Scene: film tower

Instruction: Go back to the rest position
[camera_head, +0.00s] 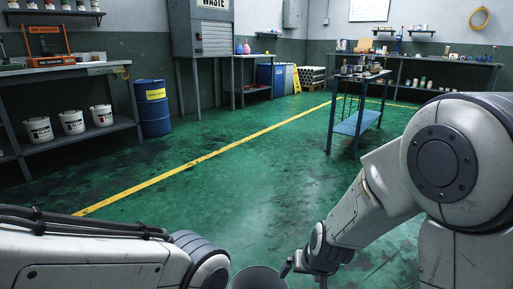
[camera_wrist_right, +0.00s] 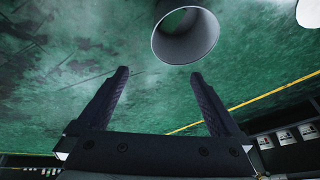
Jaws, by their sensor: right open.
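My right arm comes in from the right in the head view and bends down to the bottom edge. Its gripper (camera_head: 304,272) shows there only in part, low down and small. In the right wrist view the right gripper (camera_wrist_right: 159,73) has its two dark fingers spread wide, with nothing between them but green floor behind. My left arm lies across the lower left of the head view, and its gripper is out of the picture.
A blue trolley (camera_head: 357,123) stands on the green floor at the right. A workbench (camera_head: 95,70) with white buckets (camera_head: 72,121) and a blue drum (camera_head: 152,108) are at the left. Another bench (camera_head: 440,62) runs along the back wall. The middle floor is clear.

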